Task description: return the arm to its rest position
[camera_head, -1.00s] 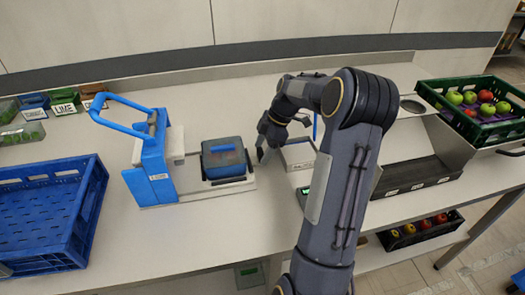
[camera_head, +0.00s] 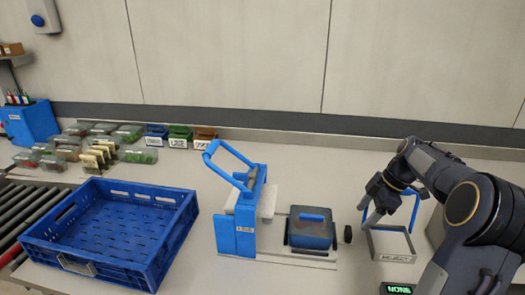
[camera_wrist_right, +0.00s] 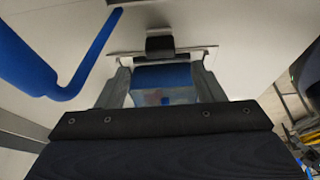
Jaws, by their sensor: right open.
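My right arm enters from the right in the head view. Its gripper (camera_head: 369,213) hangs open and empty above the counter, between the blue-handled press and the small REJECT tray. In the right wrist view the two fingers (camera_wrist_right: 162,90) stand apart. A blue-topped box (camera_wrist_right: 162,77) shows between them in that picture, with no visible contact. My left gripper is not in view.
The blue press (camera_head: 235,225) stands left of the gripper, beside a dark lidded box (camera_head: 311,230). The REJECT tray (camera_head: 392,255) is close by on the right. A blue crate (camera_head: 150,275) and several packed trays (camera_head: 138,156) stand further left.

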